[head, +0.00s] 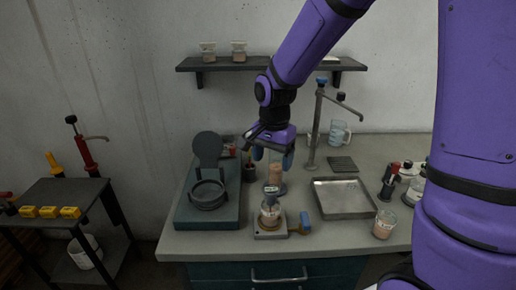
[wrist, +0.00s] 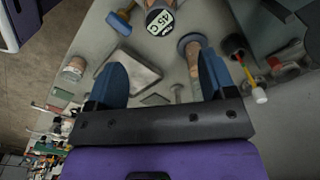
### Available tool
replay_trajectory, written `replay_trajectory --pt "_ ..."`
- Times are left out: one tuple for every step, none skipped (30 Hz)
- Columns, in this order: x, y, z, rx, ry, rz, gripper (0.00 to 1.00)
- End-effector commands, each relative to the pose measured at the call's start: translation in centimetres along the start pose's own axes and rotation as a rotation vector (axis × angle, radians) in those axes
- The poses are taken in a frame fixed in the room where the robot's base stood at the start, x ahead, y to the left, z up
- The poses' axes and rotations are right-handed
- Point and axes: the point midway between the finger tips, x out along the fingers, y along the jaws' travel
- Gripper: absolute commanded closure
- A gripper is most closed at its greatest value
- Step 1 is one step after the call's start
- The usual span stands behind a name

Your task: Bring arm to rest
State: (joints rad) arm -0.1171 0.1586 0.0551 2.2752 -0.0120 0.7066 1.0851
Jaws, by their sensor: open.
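My purple arm reaches in from the upper right in the head view. My gripper (head: 272,155) points down above the grey counter (head: 340,236), behind a small stand that holds a beaker (head: 270,213) and a small display device. In the wrist view my gripper (wrist: 162,75) shows two blue fingers spread apart with nothing held between them. A tall container with brownish contents (head: 276,176) stands below the fingers in the head view; it shows near the right finger in the wrist view (wrist: 193,52). I cannot tell the exact gap between them.
A metal tray (head: 343,211) and a tall tap (head: 316,130) are to the right. A dark round device with a raised lid (head: 208,192) is on the left. A cup (head: 384,223) stands near the front edge. A shelf (head: 220,67) is on the wall behind.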

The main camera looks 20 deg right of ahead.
Motion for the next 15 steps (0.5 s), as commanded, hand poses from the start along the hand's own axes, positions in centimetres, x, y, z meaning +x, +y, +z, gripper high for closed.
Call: replay_trajectory --pt "0.0 0.0 0.0 0.000 0.000 0.000 0.23" --pt "0.0 0.0 0.0 0.000 0.000 0.000 0.23" --pt "0.0 0.0 0.0 -0.001 0.000 0.000 0.23" --pt "-0.1 0.1 0.0 -0.002 0.001 -0.001 0.23" --pt "-0.2 0.1 0.0 -0.005 0.002 -0.003 0.23" --pt "-0.6 0.3 0.0 -0.013 0.006 -0.008 0.23" --pt "-0.9 0.5 0.0 -0.023 0.009 -0.013 0.23" --pt "-1.4 0.7 0.1 -0.035 0.013 -0.019 0.23" --pt "-2.1 1.1 0.1 -0.055 0.021 -0.029 0.23" --pt "-2.7 1.5 0.1 -0.073 0.027 -0.036 0.23" --pt "-3.5 1.9 0.2 -0.093 0.035 -0.045 0.23" --pt "-4.4 2.6 0.3 -0.123 0.046 -0.057 0.23" --pt "-5.1 3.1 0.4 -0.148 0.054 -0.066 0.23" --pt "-5.9 3.6 0.5 -0.172 0.064 -0.076 0.23" --pt "-6.8 4.3 0.7 -0.205 0.077 -0.088 0.23"
